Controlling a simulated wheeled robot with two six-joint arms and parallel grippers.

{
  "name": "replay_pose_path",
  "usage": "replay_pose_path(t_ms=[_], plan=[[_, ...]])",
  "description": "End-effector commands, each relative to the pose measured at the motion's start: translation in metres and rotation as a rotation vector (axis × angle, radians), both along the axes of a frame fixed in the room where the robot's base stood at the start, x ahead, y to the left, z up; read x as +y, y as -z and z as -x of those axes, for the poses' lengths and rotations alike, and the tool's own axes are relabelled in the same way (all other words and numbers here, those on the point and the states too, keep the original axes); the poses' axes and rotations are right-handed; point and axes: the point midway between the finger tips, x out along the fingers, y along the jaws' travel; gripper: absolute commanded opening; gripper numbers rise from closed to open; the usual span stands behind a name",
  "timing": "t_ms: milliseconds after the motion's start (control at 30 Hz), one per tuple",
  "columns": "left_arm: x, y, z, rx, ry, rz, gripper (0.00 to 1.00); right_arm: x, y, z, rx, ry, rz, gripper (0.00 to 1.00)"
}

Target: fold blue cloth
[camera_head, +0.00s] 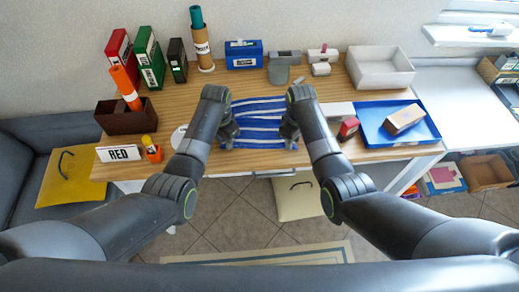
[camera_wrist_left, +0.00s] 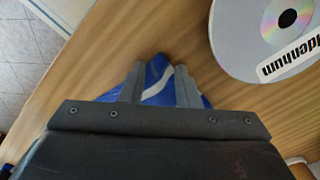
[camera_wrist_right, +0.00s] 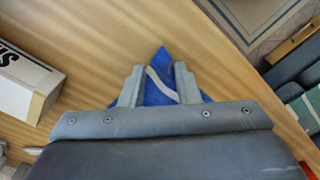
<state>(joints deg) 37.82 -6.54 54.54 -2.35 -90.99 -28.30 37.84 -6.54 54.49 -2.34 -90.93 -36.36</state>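The blue cloth with white stripes (camera_head: 258,123) lies spread on the wooden table between my two arms. My left gripper (camera_head: 229,137) is at its near left corner, and my right gripper (camera_head: 290,135) is at its near right corner. In the left wrist view a pointed cloth corner (camera_wrist_left: 158,84) shows between the two fingers of my left gripper (camera_wrist_left: 158,80), which stand apart. In the right wrist view another corner (camera_wrist_right: 160,82) shows between the spread fingers of my right gripper (camera_wrist_right: 157,80). Parts of the cloth's sides are hidden by my arms.
A disc (camera_wrist_left: 264,32) lies beside my left gripper. A white box (camera_wrist_right: 24,82) lies left in the right wrist view. A blue tray (camera_head: 424,136) holding a box is at right, a white bin (camera_head: 380,78) behind. Binders and a RED sign (camera_head: 119,153) are at left.

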Motion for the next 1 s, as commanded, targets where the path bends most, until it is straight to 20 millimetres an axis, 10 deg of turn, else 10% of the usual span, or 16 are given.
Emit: replay_pose_path(t_ms=[400,1000], plan=[[0.0007,0.0013,0.0007,0.002,-0.001,-0.002,0.01,-0.0009,0.0018,0.0011,0.003,0.001,0.002,0.01],[0.0017,-0.0022,0.0008,0.002,-0.001,-0.003,0.0,-0.0016,-0.0018,0.0011,0.004,0.001,0.003,0.0]])
